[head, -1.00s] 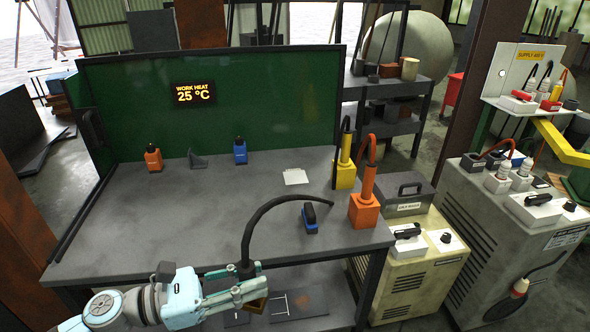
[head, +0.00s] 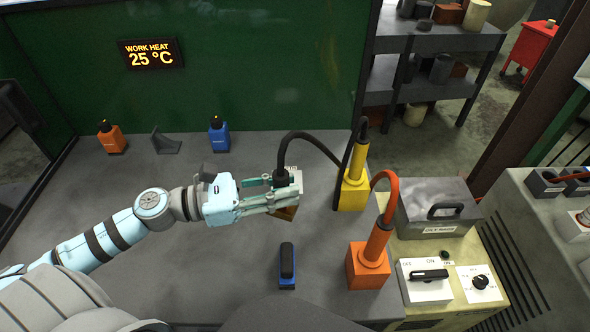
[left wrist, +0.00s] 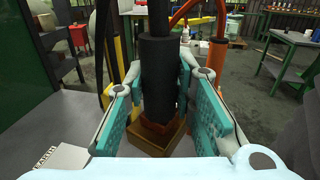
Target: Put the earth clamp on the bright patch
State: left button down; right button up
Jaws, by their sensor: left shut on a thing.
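The earth clamp has a black handle (left wrist: 158,75) with a black cable and a brass-coloured block (left wrist: 155,138) at its lower end. In the head view my left gripper (head: 283,195) is shut around the handle, with the brass block (head: 286,213) just below the fingers. The gripper also shows in the left wrist view (left wrist: 160,95). The bright patch (left wrist: 62,158), a pale plate marked EARTH, lies on the bench at the lower left of the left wrist view. In the head view it is mostly hidden behind the gripper. My right gripper is not in view.
A yellow holder (head: 354,190) and an orange holder (head: 368,265) with cables stand right of the clamp. An orange bottle (head: 111,138), a grey bracket (head: 165,142) and a blue bottle (head: 218,135) stand at the back left.

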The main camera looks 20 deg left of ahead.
pick_arm(q)
jog(key=w+a+r+n+t+y+b, duration=0.1)
jog(key=w+a+t+y, duration=0.15)
jog(key=w, duration=0.35)
jog(key=w+a+r+n+t+y, duration=0.1)
jog(key=w+a+n, duration=0.15)
jog(key=w, duration=0.45)
jog(key=w+a+r+n+t+y+b, duration=0.1)
jog(key=w+a+r+y, duration=0.1)
jog(key=w+a, duration=0.3)
jog(key=f+b, duration=0.2)
jog(key=f, duration=0.4)
jog(key=d+f+b, duration=0.1)
jog(key=f+b, duration=0.2)
jog(key=f, duration=0.4)
jog(key=w+f+b, duration=0.1)
jog(key=f+b, duration=0.2)
jog(key=f, duration=0.3)
jog(key=shift+d+f, duration=0.2)
jog(key=shift+f, duration=0.2)
jog(key=shift+f, duration=0.15)
jog(key=c, duration=1.7)
grip_release()
jog(key=o, duration=0.3)
jog(key=shift+s, duration=0.1)
jog(key=shift+o, duration=0.2)
